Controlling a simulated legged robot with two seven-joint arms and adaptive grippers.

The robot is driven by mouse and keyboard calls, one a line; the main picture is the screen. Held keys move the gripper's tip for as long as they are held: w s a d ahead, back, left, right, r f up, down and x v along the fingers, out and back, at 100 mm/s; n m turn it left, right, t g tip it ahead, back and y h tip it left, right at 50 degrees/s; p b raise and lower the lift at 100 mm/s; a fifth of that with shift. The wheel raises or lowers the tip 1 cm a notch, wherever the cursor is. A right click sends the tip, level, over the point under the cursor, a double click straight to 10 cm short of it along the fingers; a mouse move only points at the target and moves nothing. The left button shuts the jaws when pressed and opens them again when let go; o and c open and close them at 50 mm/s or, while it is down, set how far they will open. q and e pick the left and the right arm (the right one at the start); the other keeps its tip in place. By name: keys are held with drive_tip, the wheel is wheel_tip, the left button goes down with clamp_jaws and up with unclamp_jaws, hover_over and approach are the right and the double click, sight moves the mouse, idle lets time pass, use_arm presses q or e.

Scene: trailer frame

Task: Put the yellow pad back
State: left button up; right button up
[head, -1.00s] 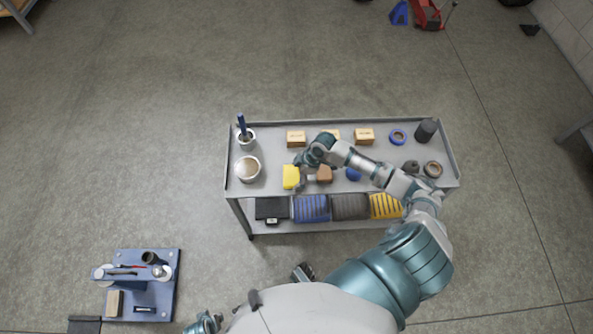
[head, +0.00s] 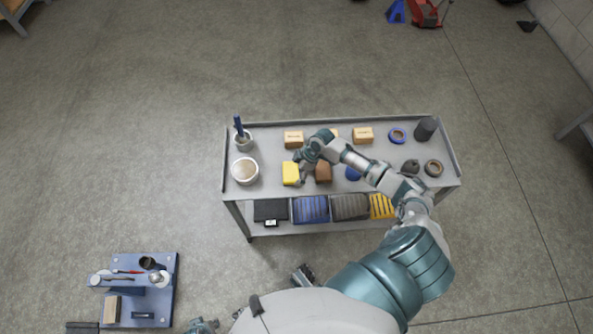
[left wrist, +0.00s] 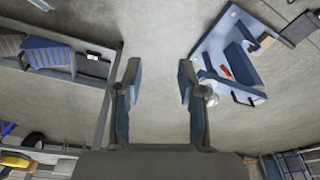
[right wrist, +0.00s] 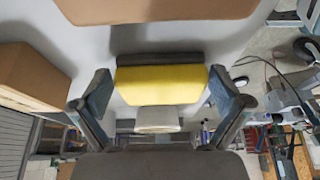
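The yellow pad (head: 290,173) lies on the cart's top (head: 273,160), left of a brown block (head: 323,173). My right gripper (head: 303,168) is at the pad's right side, low over the cart top. In the right wrist view the yellow pad (right wrist: 160,84) has a dark grey strip along one edge. It shows between the spread fingers of the right gripper (right wrist: 161,88), close to both; any contact is unclear. My left gripper (left wrist: 158,85) is open and empty over the floor; only part of it shows in the head view (head: 203,326).
A white bowl (head: 245,171) and a cup with a blue handle (head: 243,141) stand left of the pad. Wooden blocks (head: 293,139) line the back. A blue fixture board (head: 160,300) is at lower left.

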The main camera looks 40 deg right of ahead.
drive_tip(key=shift+a+r, duration=0.1)
drive_tip(key=shift+r, duration=0.4)
use_arm(q)
wheel_tip(320, 180, down, 7)
drive_tip(key=p, duration=0.2)
drive_tip(key=shift+s, duration=0.15)
use_arm(e)
drive_tip(key=v, duration=1.1)
use_arm(q)
drive_tip(key=shift+a, duration=0.1)
use_arm(e)
drive_tip(key=shift+s, duration=0.1)
